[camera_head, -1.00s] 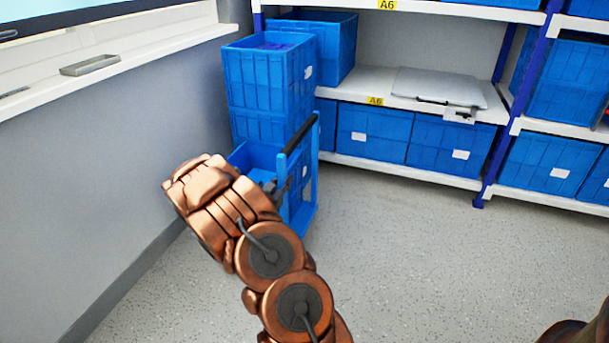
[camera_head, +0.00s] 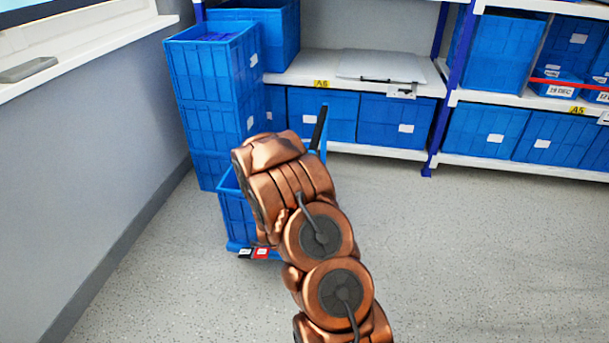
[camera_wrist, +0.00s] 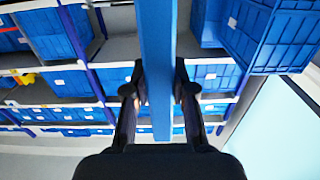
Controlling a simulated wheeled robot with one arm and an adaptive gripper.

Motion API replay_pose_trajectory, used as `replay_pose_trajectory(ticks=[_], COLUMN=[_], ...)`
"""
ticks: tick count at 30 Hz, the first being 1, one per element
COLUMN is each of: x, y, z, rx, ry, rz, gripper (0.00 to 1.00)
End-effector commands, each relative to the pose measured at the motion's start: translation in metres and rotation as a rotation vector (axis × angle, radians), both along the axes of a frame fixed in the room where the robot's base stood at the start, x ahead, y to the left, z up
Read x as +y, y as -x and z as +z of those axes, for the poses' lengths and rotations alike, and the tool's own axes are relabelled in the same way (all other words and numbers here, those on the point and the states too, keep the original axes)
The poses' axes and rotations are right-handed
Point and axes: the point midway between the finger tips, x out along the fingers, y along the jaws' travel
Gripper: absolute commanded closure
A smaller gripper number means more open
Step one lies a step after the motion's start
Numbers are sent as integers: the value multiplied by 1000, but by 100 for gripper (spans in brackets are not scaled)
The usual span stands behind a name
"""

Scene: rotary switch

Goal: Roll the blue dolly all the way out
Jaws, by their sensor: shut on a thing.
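The blue dolly (camera_head: 233,246) stands on the floor at the left middle of the head view, in front of a tall stack of blue crates. It carries a blue crate (camera_head: 236,212). Its upright handle frame (camera_head: 323,145) has a dark top bar and is largely hidden behind my arm. In the wrist view, a blue bar of the handle (camera_wrist: 158,50) runs between the two dark fingers of my gripper (camera_wrist: 158,88). My gripper is shut on this bar.
The stacked crates (camera_head: 212,85) stand by the left wall. A rack with blue bins (camera_head: 395,118) lines the back, and a second rack is at the right. The grey floor (camera_head: 470,260) is clear in front and to the right.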

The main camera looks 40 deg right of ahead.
Motion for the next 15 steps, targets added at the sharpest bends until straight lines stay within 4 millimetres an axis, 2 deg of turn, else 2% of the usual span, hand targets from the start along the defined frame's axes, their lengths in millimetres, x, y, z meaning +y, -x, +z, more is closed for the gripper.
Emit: replay_pose_trajectory(ticks=[1, 6, 15], x=[-7, -19, -25], y=[9, 23, 30], z=[-2, -1, 0], rx=[4, 1, -1], ry=[-4, -2, 0], rz=[-6, -6, -7], gripper=[100, 100, 100])
